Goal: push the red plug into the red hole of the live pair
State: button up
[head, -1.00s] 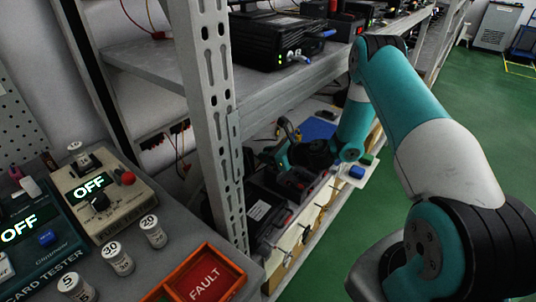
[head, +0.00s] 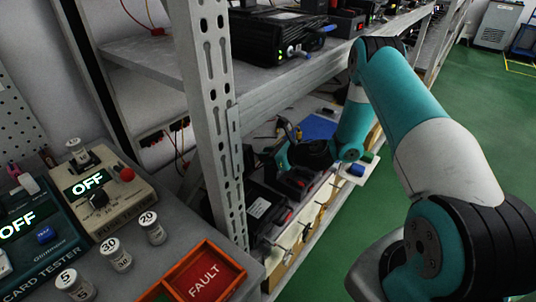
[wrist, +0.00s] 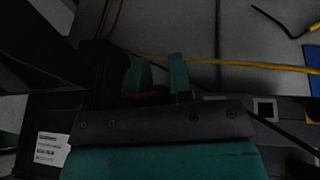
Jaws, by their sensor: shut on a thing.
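My gripper (wrist: 160,76) shows in the wrist view as two teal fingers over a dark box on the lower shelf. A dim reddish piece (wrist: 148,97), which looks like the red plug, shows between the fingers; most of it is hidden. My gripper is shut on it. In the head view my arm reaches down to the lower shelf, and its links hide the fingertips. I cannot make out the red hole or the live pair; the area under the fingers is dark.
A yellow cable (wrist: 230,62) and a thin red wire (wrist: 115,20) run near the fingers. A rack post (head: 215,120) and the upper shelf (head: 290,85) stand close to my arm. At the lower left are a card tester (head: 45,235) and a red FAULT tray (head: 235,262).

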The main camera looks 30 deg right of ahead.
jog(key=o, duration=1.3)
notch_tip(320, 180, up, 6)
jog(key=p, duration=0.4)
jog(key=shift+f+p, duration=0.25)
jog(key=shift+p, duration=0.05)
dwell(0.4)
